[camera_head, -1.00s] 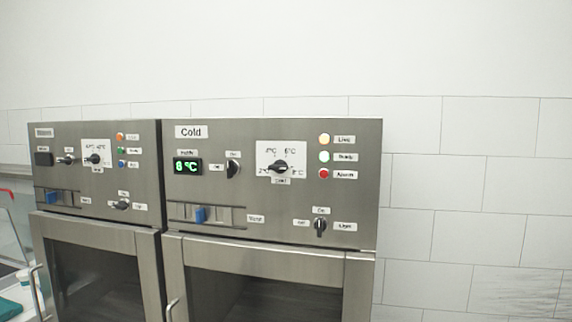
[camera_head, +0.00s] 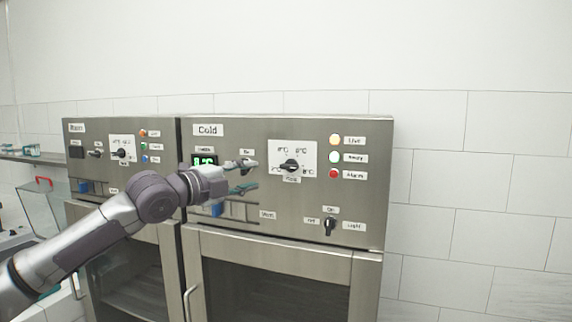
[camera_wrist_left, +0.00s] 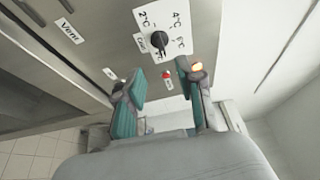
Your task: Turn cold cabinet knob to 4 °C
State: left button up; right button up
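The cold cabinet (camera_head: 260,215) is a steel unit labelled "Cold". Its black temperature knob (camera_head: 291,165) sits on a white dial plate (camera_head: 309,152) with temperature marks. The green display (camera_head: 204,160) is partly covered by my left arm; its digits are hard to read. My left gripper (camera_head: 246,177) is left of the knob, in front of the panel, open and empty. In the left wrist view the knob (camera_wrist_left: 158,40) lies beyond the open fingertips (camera_wrist_left: 160,76), apart from them; marks 2, 4 and 6 °C show. My right gripper is not in view.
A red lamp (camera_head: 334,174) and two others stand right of the dial. A light switch (camera_head: 330,226) is below. The tiled wall on the right is clear.

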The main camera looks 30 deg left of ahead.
aim_at(286, 168)
pick_arm(q)
jog(key=w+p, duration=0.2)
jog(key=w, duration=0.1)
jog(key=w+d+p, duration=0.1)
jog(key=w+p, duration=0.1)
jog(key=w, duration=0.2)
jog(key=w+d+p, duration=0.1)
jog(key=w+p, duration=0.1)
jog(key=w, duration=0.2)
jog(key=shift+w+r+p, duration=0.2)
jog(key=shift+w+p, duration=0.05)
jog(key=shift+p, duration=0.15)
jog(key=shift+w+d+f, duration=0.1)
jog(key=shift+w+f, duration=0.05)
jog(key=shift+w, duration=0.25)
grip_shut()
